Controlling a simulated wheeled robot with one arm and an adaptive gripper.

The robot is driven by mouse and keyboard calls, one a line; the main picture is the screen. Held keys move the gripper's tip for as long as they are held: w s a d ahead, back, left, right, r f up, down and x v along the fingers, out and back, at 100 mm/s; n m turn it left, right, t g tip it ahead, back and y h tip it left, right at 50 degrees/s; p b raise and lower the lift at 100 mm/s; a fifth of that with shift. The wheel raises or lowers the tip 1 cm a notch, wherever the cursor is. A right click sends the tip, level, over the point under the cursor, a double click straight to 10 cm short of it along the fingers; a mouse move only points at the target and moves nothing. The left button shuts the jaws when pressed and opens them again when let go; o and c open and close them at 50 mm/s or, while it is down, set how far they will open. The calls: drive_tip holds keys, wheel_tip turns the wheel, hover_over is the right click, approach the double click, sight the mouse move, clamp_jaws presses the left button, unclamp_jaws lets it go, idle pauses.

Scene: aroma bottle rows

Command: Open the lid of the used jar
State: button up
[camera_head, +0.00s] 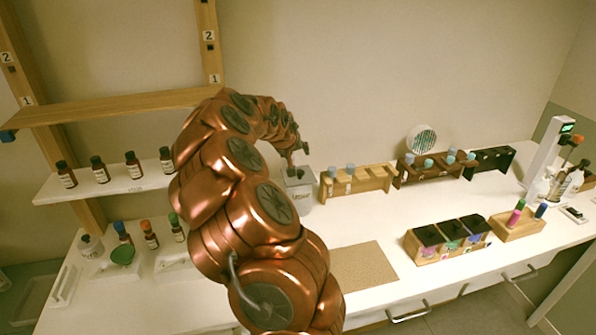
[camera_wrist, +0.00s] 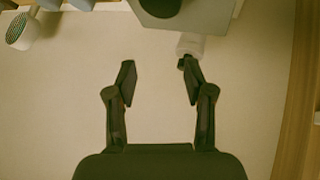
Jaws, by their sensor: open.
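The likely used jar is a pale grey, box-like container (camera_head: 299,192) with a small label on its front, standing on the counter near the back wall. Its top is partly hidden behind my gripper in the head view. In the wrist view, a grey body (camera_wrist: 207,13) with a dark round part is cut off by the top edge, probably the same jar. A short white cylinder (camera_wrist: 190,44) shows beside it, close to one fingertip; I cannot tell whether they touch. My gripper (camera_wrist: 158,75) has its two black fingers apart with nothing between them. It also shows small above the jar in the head view (camera_head: 297,163).
A light wooden rack (camera_head: 357,188) stands just right of the jar, with dark racks beyond. Shelves with brown bottles (camera_head: 133,165) are on the left. A tan mat (camera_head: 362,268) and a box with dark lids (camera_head: 447,238) lie in front.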

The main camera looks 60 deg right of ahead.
drive_tip(key=shift+s+a+f+t+h, duration=0.2)
drive_tip(key=shift+a+t+h, duration=0.1)
drive_tip(key=shift+h, duration=0.1)
drive_tip(key=shift+s+a+f+t+h, duration=0.1)
drive_tip(key=shift+s+a+t+h, duration=0.05)
drive_tip(key=shift+a+t+h, duration=0.2)
drive_tip(key=shift+m+h+b, duration=0.25)
drive_tip(key=shift+m+b, duration=0.05)
drive_tip(key=shift+b, duration=0.05)
drive_tip(key=shift+s+a+f+t+h+b, duration=0.15)
drive_tip(key=shift+s+t+h+b, duration=0.2)
drive_tip(key=shift+b, duration=0.4)
drive_tip(key=shift+a+f+h+b, duration=0.25)
drive_tip(key=shift+f+h+b, duration=0.1)
drive_tip(key=shift+b, duration=0.9)
